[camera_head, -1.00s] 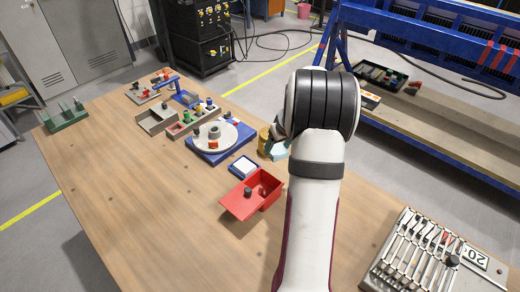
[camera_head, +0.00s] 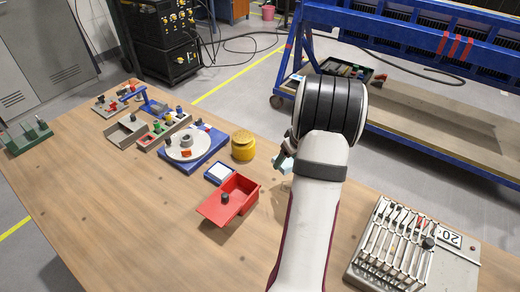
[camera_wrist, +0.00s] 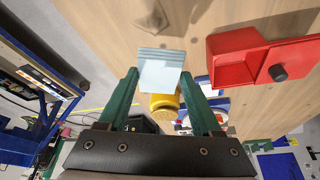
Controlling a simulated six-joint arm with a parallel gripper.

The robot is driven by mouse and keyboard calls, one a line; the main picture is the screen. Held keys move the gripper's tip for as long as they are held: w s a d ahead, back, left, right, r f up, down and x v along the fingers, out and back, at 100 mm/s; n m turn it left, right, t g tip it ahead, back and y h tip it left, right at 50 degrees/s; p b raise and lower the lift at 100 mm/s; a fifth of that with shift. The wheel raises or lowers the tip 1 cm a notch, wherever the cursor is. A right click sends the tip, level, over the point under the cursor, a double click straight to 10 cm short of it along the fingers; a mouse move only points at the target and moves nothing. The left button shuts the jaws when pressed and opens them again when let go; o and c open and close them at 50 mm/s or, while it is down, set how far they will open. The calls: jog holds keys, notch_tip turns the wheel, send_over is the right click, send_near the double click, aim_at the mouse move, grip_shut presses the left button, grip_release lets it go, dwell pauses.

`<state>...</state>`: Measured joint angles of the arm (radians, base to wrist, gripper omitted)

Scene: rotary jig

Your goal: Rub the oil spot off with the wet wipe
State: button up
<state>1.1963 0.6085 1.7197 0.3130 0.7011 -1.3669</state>
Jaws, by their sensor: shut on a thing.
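My gripper (camera_wrist: 155,95) has green fingers and is shut on a pale blue folded wipe (camera_wrist: 160,70). In the head view the wipe (camera_head: 286,165) shows beside my arm, to the right of the yellow pot, and my arm hides most of the gripper. In the wrist view a darker brownish spot (camera_wrist: 152,18) shows on the wooden table just beyond the wipe. I cannot tell for sure whether it is the oil spot or wood grain. I cannot tell whether the wipe touches the table.
A yellow lidded pot (camera_head: 243,146), a red box (camera_head: 237,193) and a small blue-framed white pad (camera_head: 220,172) stand left of my gripper. A turntable jig (camera_head: 190,150) lies farther left. A rack of metal tools (camera_head: 408,245) is at the right. The front-left table is clear.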

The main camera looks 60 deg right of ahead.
aim_at(279, 183)
jog(key=s+d+f, duration=0.2)
jog(key=s+f, duration=0.1)
jog(key=s, duration=0.7)
jog(key=shift+w+d+f, duration=0.1)
jog(key=shift+w+f, duration=0.05)
jog(key=shift+f, duration=1.6)
jog(key=shift+w+f, duration=0.1)
jog(key=shift+f, duration=1.6)
jog(key=shift+w+f, duration=0.2)
jog(key=shift+w, duration=0.4)
jog(key=shift+c, duration=0.6)
jog(key=shift+w+f, duration=0.15)
jog(key=shift+w, duration=4.8)
jog(key=shift+s, duration=5.6)
jog(key=shift+a, duration=0.8)
jog(key=shift+w, duration=5.55)
jog(key=shift+s, duration=5.4)
notch_tip(279, 183, up, 8)
